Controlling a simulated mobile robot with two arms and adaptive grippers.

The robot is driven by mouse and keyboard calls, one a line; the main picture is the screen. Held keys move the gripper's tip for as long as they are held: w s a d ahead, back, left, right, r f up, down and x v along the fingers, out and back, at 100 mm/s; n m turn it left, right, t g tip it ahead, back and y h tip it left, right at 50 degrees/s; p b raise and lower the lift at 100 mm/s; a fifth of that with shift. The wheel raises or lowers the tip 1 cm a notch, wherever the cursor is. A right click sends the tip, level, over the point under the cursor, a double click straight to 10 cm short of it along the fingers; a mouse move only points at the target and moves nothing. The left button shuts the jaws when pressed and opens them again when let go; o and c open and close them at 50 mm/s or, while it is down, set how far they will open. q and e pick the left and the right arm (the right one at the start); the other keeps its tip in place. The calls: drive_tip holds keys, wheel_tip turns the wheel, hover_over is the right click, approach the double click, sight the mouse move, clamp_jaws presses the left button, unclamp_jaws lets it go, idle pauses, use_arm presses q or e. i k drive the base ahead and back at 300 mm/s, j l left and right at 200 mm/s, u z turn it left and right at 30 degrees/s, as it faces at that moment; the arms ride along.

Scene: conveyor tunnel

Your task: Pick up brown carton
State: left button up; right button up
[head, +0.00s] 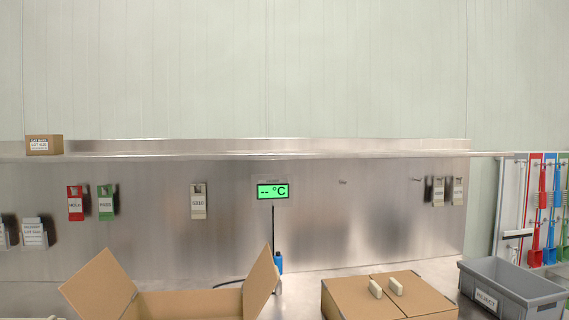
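Three brown cartons show in the head view. A closed brown carton (345,299) stands on the steel worktop right of centre, its lower part cut off by the picture edge. Two small cream blocks (396,286) lie on its top. An open brown carton (190,304) with raised flaps stands to its left, and its inside is mostly out of sight. A small brown carton (56,145) with a white label sits at the left end of the shelf. Neither of my grippers is in view.
A grey bin (487,301) marked REJECT stands right of the closed carton. A temperature display (272,192) and a blue bottle (279,263) are behind. The steel shelf (280,154) is otherwise clear. Red and green tags (75,204) hang left; coloured tools (543,205) hang far right.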

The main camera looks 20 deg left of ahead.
sight(34, 144)
drive_tip(key=u, duration=1.85)
